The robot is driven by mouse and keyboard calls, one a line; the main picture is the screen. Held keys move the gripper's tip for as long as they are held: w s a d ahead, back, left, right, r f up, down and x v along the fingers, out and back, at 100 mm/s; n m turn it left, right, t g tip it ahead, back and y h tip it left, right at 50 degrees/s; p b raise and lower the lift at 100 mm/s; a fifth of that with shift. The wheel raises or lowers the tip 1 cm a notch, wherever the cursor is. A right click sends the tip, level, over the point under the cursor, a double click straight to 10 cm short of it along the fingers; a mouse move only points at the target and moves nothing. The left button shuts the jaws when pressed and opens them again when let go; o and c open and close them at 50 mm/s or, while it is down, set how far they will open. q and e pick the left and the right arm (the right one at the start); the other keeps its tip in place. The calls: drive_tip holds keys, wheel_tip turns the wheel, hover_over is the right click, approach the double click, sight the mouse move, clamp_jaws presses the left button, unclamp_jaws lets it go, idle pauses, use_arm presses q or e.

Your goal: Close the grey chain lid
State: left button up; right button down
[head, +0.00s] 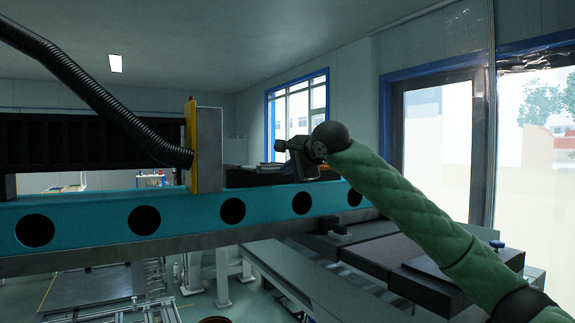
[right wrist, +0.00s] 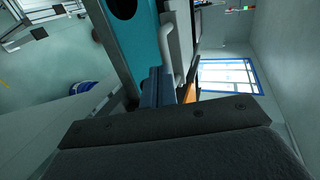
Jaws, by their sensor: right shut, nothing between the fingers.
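A grey upright plate (head: 209,150) with a yellow strip along its left edge stands on the teal beam (head: 180,216); it may be the grey chain lid, but I cannot tell for sure. My right gripper (head: 280,146) is right of this plate in the head view, above the beam and apart from the plate in the picture. Its jaws look shut and empty. In the right wrist view the closed fingers (right wrist: 160,78) show in front of the teal beam (right wrist: 125,45). My left gripper is not in view.
A black ribbed hose (head: 95,95) slopes from the upper left to the plate. A black chain housing (head: 90,150) lies behind the beam at the left. Dark flat blocks (head: 400,262) lie below my right arm. Windows are at the right.

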sight(268, 166)
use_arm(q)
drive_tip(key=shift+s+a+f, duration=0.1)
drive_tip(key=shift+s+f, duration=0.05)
use_arm(e)
drive_tip(key=shift+w, duration=0.15)
drive_tip(key=w+a, duration=0.2)
drive_tip(key=w, duration=0.1)
drive_tip(key=w+a+b, duration=0.1)
drive_tip(key=w+a, duration=0.1)
drive_tip(key=w, duration=0.2)
drive_tip(key=w+a+b, duration=0.1)
drive_tip(key=w, duration=0.2)
drive_tip(key=shift+w+a+r, duration=0.1)
drive_tip(key=shift+w+a, duration=0.2)
drive_tip(key=shift+a, duration=0.1)
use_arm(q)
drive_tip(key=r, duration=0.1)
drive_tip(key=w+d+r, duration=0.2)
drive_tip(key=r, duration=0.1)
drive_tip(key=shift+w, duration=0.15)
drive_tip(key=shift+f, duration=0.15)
